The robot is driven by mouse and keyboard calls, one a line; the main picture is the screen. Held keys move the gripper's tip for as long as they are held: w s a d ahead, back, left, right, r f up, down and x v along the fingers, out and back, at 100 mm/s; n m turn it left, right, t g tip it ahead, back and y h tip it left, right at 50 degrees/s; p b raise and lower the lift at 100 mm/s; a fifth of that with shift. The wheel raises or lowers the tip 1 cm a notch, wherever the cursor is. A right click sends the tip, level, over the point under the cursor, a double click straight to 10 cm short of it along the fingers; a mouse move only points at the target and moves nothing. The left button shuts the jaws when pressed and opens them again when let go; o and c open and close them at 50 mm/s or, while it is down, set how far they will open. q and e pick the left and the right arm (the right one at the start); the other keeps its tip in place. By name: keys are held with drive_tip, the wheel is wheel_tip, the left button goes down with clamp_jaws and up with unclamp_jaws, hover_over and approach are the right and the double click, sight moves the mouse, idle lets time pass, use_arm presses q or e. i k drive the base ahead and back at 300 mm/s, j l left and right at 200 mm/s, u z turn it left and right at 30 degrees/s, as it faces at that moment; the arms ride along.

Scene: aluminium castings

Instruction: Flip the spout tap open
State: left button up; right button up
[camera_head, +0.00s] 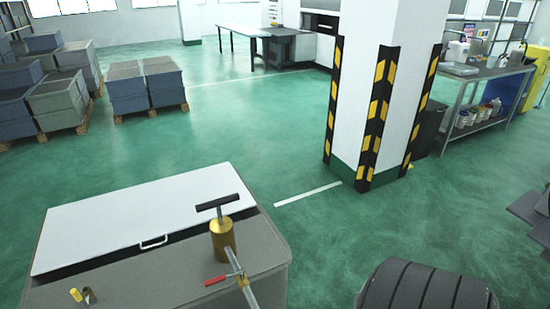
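A brass pump body (223,239) with a black T-shaped handle (217,202) on top stands at the front edge of a grey-topped cabinet. A grey metal pipe (246,290), which looks like the spout, runs from it down toward the bottom edge. A small red lever (214,281) sits beside the pipe and points left, roughly crosswise to it; it appears to be the tap's handle. The pipe's lower end is cut off by the frame. Neither of my grippers shows.
A white lid or drawer front (125,230) with a handle lies on the cabinet. A small yellow-handled metal fitting (82,295) is at lower left. A dark ribbed round object (428,288) fills the lower right. A striped pillar (375,120) stands behind; green floor lies open.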

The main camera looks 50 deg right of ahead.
sight(218, 280)
drive_tip(key=z, duration=1.1)
